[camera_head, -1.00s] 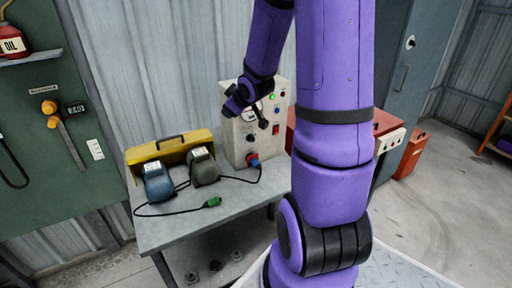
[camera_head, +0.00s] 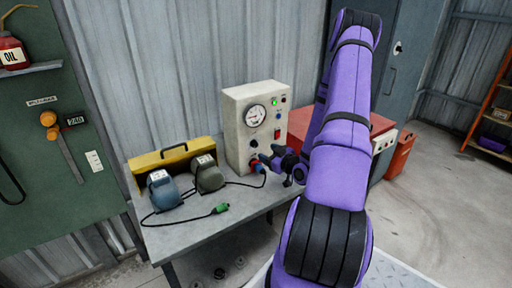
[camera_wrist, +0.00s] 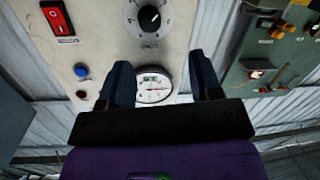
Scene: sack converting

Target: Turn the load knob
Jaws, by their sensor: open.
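The load knob, a round black knob with a white pointer line, is on the front of the pale test box (camera_head: 236,128), below the dial gauge (camera_head: 254,116). The knob (camera_wrist: 149,18) shows whole at the top of the wrist view, with the panel upside down and its label too small to read surely. My gripper (camera_wrist: 160,62) is open and empty, its two dark blue fingers apart with the gauge (camera_wrist: 154,96) seen between them. In the head view my gripper (camera_head: 273,168) is low in front of the box, apart from the knob.
A red rocker switch (camera_wrist: 58,18) and a blue button (camera_wrist: 81,70) sit beside the knob. A blue tool (camera_head: 164,190), a grey-green tool (camera_head: 208,176), a yellow case (camera_head: 172,156) and a cable with a green plug (camera_head: 220,208) occupy the bench (camera_head: 190,238).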

